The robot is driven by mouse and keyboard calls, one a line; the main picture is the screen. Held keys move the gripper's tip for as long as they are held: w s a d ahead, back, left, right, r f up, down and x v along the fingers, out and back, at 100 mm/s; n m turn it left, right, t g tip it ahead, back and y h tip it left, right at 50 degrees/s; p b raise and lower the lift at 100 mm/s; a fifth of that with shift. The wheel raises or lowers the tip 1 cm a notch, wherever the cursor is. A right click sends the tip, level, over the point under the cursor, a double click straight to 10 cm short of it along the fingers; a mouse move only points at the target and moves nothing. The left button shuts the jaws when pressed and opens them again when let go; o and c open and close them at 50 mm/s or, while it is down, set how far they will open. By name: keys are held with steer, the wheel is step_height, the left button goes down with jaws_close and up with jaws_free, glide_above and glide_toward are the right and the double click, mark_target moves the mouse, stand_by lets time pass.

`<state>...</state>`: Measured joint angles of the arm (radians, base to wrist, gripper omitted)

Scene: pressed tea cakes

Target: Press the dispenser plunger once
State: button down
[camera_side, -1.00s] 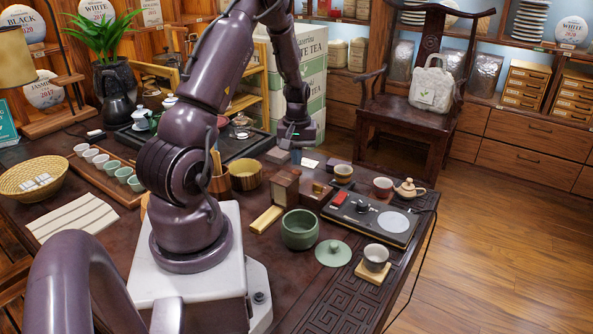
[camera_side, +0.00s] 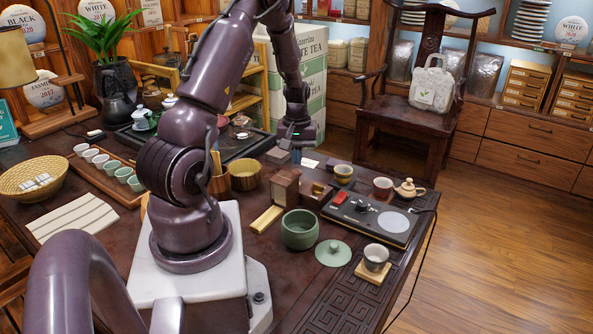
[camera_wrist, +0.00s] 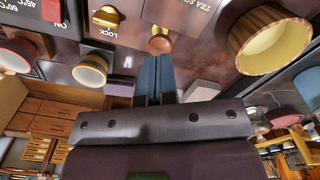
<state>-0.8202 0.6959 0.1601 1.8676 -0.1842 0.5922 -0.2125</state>
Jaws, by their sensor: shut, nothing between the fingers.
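The dispenser appears to be the dark wooden unit (camera_side: 285,187) in the middle of the table in the side view; I cannot tell this for certain. In the wrist view a round wooden knob (camera_wrist: 159,40), possibly the plunger, shows just beyond my fingertips on a dark panel with lettering. My gripper (camera_side: 296,156) points down behind the wooden unit in the side view. In the wrist view its blue-grey fingers (camera_wrist: 153,70) are together and empty. Whether they touch the knob cannot be told.
A brass knob (camera_wrist: 106,16) marked LOCK is beside the round knob. A black device with a pale disc (camera_side: 394,222), a green bowl (camera_side: 299,230), a wooden bowl (camera_side: 245,175) and several cups stand nearby. A cable hangs off the table's right edge.

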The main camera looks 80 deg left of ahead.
mark_target(297, 171)
steer(key=shift+f, duration=0.2)
stand_by(0.5)
steer(key=shift+f, duration=1.9)
steer(key=shift+r, duration=3.15)
